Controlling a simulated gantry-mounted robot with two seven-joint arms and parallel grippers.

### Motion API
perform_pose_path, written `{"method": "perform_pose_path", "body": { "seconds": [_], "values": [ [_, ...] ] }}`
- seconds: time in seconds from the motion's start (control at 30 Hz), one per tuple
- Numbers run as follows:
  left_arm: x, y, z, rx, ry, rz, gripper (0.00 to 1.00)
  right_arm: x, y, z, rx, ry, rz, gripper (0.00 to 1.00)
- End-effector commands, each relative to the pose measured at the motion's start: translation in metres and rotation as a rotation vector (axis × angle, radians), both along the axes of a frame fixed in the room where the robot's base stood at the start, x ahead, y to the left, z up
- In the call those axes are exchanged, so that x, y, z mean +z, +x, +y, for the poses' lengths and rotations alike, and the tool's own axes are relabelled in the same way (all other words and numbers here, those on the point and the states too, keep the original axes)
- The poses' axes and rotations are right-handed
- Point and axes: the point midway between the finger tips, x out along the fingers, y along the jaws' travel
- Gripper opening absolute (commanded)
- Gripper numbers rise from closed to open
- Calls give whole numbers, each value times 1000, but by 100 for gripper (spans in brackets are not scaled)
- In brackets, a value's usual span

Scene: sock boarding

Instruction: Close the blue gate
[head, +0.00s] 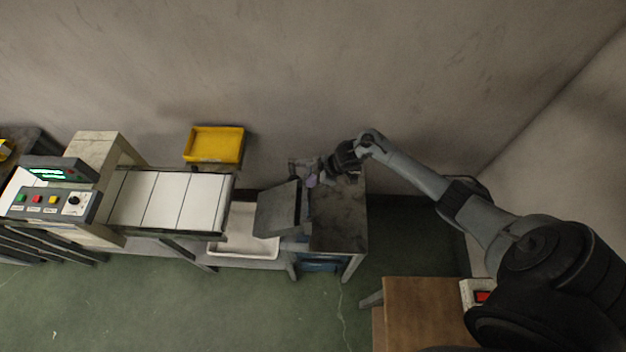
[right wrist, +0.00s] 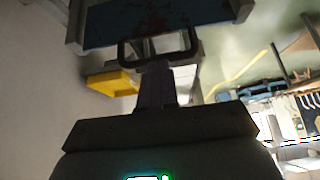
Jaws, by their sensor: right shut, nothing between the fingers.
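In the right wrist view a blue panel (right wrist: 155,22), seemingly the gate, crosses the top between grey side rails, its face marked with dark red-brown scuffs. A dark loop handle (right wrist: 123,52) stands out from its lower edge. My right gripper (right wrist: 157,68) is shut and empty, its purplish fingertips overlapping the handle's lower bar in the picture. I cannot tell whether they touch it. In the head view my right gripper (head: 317,180) is over the back of the dark metal table (head: 340,228), beside a grey sloped plate (head: 277,209). The gate is not clear there. My left gripper is not in view.
A conveyor (head: 170,200) with white panels runs left to a control box (head: 50,203). A yellow tray (head: 214,145) is by the wall. A white bin (head: 243,246) sits below the conveyor's end. A brown table (head: 430,310) stands at front right. Green floor in front is open.

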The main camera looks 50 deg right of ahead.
Motion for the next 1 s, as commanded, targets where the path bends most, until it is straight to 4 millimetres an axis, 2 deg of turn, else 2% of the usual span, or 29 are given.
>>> {"method": "perform_pose_path", "body": {
  "seconds": [0.03,0.2,0.33,0.77,1.0],
  "values": [
    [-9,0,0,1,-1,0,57,-12,0,0,0,0,2,0],
    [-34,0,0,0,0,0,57,-46,0,0,-1,1,2,0],
    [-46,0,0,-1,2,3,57,-63,0,0,-1,0,1,0],
    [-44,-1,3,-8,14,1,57,-65,-2,-1,-5,-4,6,0],
    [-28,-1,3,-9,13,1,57,-48,0,0,-3,-3,4,0]
  ]
}}
